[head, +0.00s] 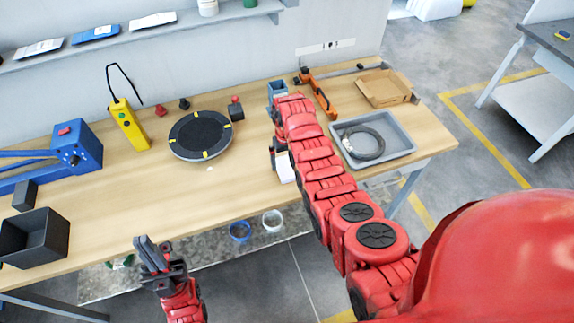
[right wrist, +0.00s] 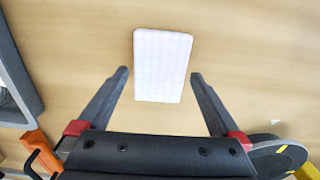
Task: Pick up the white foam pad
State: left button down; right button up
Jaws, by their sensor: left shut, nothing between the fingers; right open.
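The white foam pad (right wrist: 163,62) lies flat on the wooden table in the right wrist view. In the head view the pad (head: 286,170) is partly hidden by my right arm. My right gripper (right wrist: 160,75) is open, with its fingertips on either side of the pad's near part and bare table showing between each finger and the pad. I cannot tell its height above the table. In the head view the right gripper (head: 274,157) is a dark shape beside the pad. My left gripper (head: 150,250) is shut and empty, in front of the table's front edge.
A round black turntable (head: 200,134) stands left of the pad, and a grey tray (head: 398,127) with a cable coil (head: 362,143) stands right. An orange tool (head: 322,98), a blue bin (head: 277,88) and a cardboard box (head: 385,88) are behind. The table's front middle is clear.

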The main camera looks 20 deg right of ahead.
jog(key=shift+f, duration=0.9)
jog(key=c, duration=1)
